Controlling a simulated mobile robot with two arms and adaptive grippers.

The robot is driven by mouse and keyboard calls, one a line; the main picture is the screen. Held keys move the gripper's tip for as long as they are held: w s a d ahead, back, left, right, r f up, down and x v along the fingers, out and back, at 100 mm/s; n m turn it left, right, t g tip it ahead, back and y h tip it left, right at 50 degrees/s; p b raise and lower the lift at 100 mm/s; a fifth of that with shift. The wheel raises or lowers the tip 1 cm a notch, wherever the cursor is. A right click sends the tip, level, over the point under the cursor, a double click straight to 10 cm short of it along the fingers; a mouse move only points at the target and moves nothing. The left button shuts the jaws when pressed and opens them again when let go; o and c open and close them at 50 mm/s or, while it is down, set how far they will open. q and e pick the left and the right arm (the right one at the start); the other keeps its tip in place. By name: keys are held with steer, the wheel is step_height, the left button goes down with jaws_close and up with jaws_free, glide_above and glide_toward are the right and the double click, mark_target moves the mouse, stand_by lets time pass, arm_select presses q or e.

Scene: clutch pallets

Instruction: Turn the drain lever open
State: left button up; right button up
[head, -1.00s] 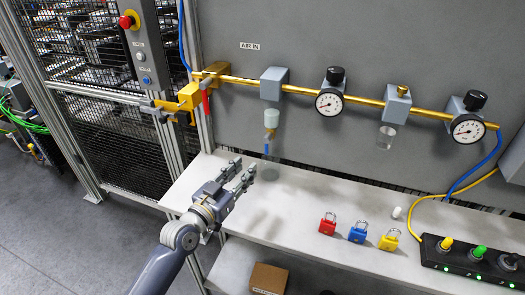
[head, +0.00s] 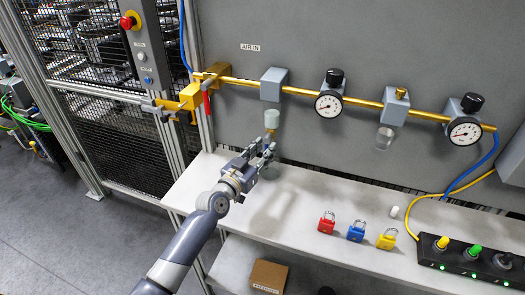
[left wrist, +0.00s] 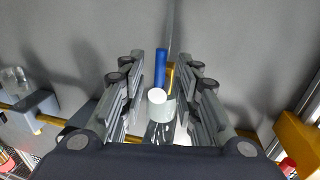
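The drain lever is a blue bar (left wrist: 161,68) in the left wrist view, beside a brass piece (left wrist: 171,75) and a white round end (left wrist: 157,96). It belongs to the filter bowl (head: 271,119) hanging under the grey block (head: 273,84) on the brass pipe. In the head view the lever is hidden behind my left gripper (head: 264,148), just below the bowl. The left gripper is open, its fingers (left wrist: 159,62) standing apart on either side of the lever. I cannot tell whether either finger touches it. My right gripper is not in view.
Two gauges (head: 328,105) (head: 465,132) and another filter block (head: 395,107) sit along the pipe. A yellow valve with a red handle (head: 206,100) is at the left. Red (head: 327,222), blue (head: 357,231) and yellow (head: 387,238) padlocks lie on the white shelf (head: 310,190).

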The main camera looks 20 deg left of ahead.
arm_select(q)
jaws_close()
steer(key=shift+f, duration=0.1)
steer(key=d+n+t+y+b, duration=0.1)
steer(key=n, duration=0.5)
steer(key=d+r+n+y+b, duration=0.1)
steer(key=n, duration=0.6)
steer(key=d+r+n+t+y+b, duration=0.1)
steer(key=n, duration=0.6)
steer(key=shift+s+t, duration=0.1)
steer(key=shift+t, duration=0.2)
steer(key=shift+r, duration=0.1)
